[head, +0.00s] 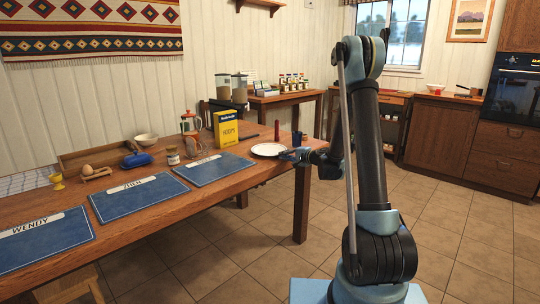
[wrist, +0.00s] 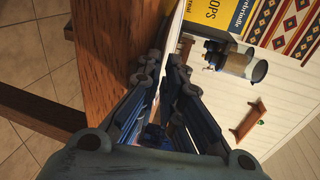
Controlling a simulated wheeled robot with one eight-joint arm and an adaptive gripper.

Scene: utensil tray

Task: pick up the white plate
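The white plate (head: 268,149) lies flat near the right end of the wooden table, upright side up. My gripper (head: 294,155) is at table height just beyond the plate's right edge; I cannot tell whether it touches the plate. In the wrist view my gripper (wrist: 166,66) has its two dark fingers apart with a narrow gap between the tips. Nothing is clearly held in that gap. A thin pale strip shows beyond the fingertips, and I cannot tell whether it is the plate's edge.
A yellow box (head: 227,130) stands left of the plate, with a blue placemat (head: 213,168) in front of it. A dark red upright thing (head: 277,131) and a dark cup (head: 297,138) stand behind the plate.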

